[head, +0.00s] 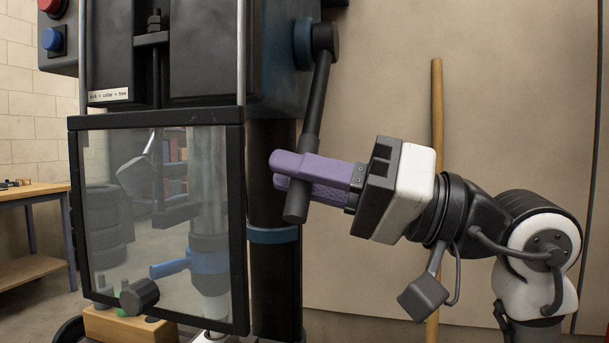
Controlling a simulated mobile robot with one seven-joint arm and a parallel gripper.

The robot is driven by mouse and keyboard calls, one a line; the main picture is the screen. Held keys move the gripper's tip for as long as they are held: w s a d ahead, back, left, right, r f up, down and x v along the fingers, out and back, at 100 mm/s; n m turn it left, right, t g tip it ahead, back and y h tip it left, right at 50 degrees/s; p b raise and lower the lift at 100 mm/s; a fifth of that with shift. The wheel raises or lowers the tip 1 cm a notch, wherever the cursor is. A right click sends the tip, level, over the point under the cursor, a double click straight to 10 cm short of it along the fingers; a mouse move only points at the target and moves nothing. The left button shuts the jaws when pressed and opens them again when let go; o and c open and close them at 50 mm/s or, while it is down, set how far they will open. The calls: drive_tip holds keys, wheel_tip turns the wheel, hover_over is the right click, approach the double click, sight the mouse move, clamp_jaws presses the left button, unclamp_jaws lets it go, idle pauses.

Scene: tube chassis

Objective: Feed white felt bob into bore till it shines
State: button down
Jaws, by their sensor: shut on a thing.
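A dark feed lever (316,100) hangs from a hub on the right side of the machine head, tilted slightly to the left toward its lower end. My gripper (283,172), with purple fingers, is shut on the lever near that end. Behind the clear guard, a blue collar (208,262) with a blue side handle sits on the spindle. A whitish piece, seemingly the felt bob (212,284), shows below the collar. The bore cannot be made out; the guard's lower frame crosses that area.
The black-framed clear guard (240,230) is closed across the front. A dark column (273,285) with a blue band stands behind the lever. A wooden pole (437,110) leans behind my arm. A workbench (30,191) stands at left. Red (50,6) and blue (53,39) buttons are at upper left.

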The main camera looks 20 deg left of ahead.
drive_tip(key=c, duration=1.3)
unclamp_jaws()
drive_tip(key=v, duration=1.4)
drive_tip(key=shift+w+r, duration=0.1)
drive_tip(key=shift+a, duration=0.1)
